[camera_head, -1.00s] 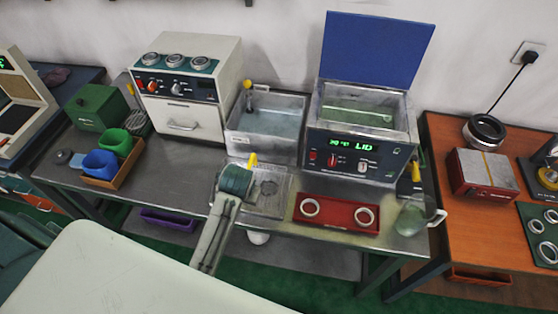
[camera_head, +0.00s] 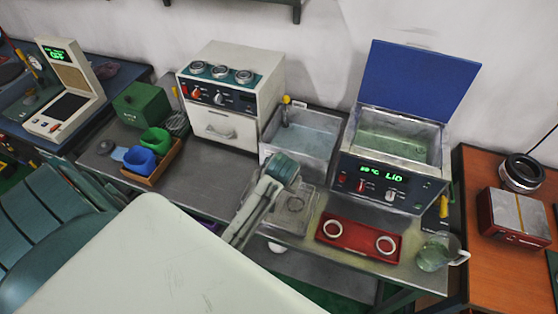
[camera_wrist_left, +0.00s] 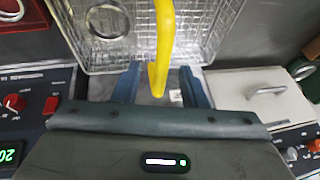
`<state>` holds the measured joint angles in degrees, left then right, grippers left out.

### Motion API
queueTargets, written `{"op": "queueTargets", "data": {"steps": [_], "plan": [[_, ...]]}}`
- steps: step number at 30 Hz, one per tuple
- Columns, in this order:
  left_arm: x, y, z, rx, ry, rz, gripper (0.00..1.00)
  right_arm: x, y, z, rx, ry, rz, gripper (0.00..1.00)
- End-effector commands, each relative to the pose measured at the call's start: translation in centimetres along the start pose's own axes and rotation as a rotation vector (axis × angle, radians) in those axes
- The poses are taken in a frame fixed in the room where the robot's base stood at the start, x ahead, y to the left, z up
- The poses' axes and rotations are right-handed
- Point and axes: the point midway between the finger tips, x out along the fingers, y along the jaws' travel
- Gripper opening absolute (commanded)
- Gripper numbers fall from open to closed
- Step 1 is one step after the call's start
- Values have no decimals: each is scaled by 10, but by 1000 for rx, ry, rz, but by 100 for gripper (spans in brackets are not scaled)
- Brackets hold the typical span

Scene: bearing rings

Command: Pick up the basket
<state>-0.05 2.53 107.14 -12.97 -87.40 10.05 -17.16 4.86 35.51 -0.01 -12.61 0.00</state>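The wire basket (camera_head: 308,203) sits on the metal bench in front of the water tank, with a ring in it. The left wrist view shows the basket's mesh (camera_wrist_left: 205,40) and its yellow handle (camera_wrist_left: 164,45) rising toward the camera. My left gripper (camera_wrist_left: 160,88) is open, one finger on each side of the handle end, with visible gaps on both sides. In the head view my left gripper (camera_head: 283,172) is over the basket's back left part and hides the handle. My right gripper is in neither view.
The water tank (camera_head: 302,145) stands behind the basket. The lidded bath (camera_head: 392,185) stands to the right with its blue lid (camera_head: 418,90) raised. A red tray (camera_head: 360,240) with two rings lies right of the basket. A white oven (camera_head: 228,125) stands to the left.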

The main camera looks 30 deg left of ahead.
Motion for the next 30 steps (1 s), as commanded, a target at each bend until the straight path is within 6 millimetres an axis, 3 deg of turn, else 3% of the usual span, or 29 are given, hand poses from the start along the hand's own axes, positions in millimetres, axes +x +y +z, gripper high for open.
{"op": "queueTargets", "data": {"steps": [6, 14, 20, 30], "plan": [[21, -1, -1, 0, -1, -1, 39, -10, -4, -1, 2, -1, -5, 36], [24, 0, 0, 0, 1, 0, 39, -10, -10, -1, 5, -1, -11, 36], [24, 0, 0, 0, 1, 0, 0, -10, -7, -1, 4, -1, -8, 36], [23, 0, 0, 0, 1, 0, 0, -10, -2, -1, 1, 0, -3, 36]]}}
